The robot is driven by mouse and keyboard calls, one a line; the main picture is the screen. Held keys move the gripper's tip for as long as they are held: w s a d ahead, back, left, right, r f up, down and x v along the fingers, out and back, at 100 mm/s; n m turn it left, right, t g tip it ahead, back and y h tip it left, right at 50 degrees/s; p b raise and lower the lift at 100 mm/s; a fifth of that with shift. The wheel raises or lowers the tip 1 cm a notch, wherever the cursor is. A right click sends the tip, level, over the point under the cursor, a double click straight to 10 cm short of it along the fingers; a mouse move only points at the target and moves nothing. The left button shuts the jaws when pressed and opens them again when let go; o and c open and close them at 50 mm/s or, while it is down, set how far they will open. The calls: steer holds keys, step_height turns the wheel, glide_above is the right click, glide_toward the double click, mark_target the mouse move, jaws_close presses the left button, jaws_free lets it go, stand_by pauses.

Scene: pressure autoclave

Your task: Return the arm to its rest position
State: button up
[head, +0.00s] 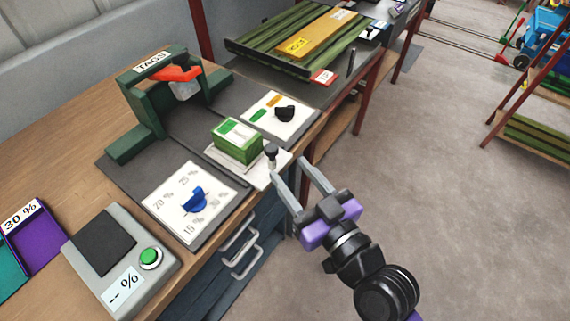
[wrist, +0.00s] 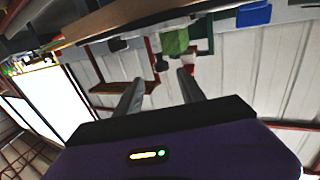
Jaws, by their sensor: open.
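My gripper (head: 298,172) is open and empty, its two grey fingers spread apart in front of the bench edge. In the head view it is at the right side of the bench, close to a small dark-topped knob (head: 271,152) beside a green box (head: 236,143). I cannot tell whether a finger touches the knob. My arm reaches up from the lower right with a purple and black wrist. In the wrist view the open fingers (wrist: 159,82) point toward the bench edge, and the green box (wrist: 175,42) shows beyond them.
The wooden bench (head: 62,150) carries a blue dial panel (head: 170,222), a black knob panel (head: 301,124), a green TAGS stand (head: 141,104) and a grey meter with a green button (head: 120,262). Drawer handles (head: 243,262) stick out below.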

steer(key=shift+s+d+r, duration=0.15)
stand_by(0.5)
steer(key=s+d+m+t+h, duration=0.3)
steer(key=s+d+m+h, duration=0.15)
steer(key=s+d, duration=0.55)
steer(key=s+d+f+g+h, duration=0.2)
steer(key=s+d, duration=0.1)
steer(key=s, duration=0.7)
steer(key=s+d+f+m+g+h, duration=0.1)
steer(key=s+d+f+g+h, duration=0.1)
steer(key=s, duration=0.8)
steer(key=shift+d+f, duration=0.6)
steer(key=shift+d, duration=0.1)
steer(key=shift+m, duration=0.25)
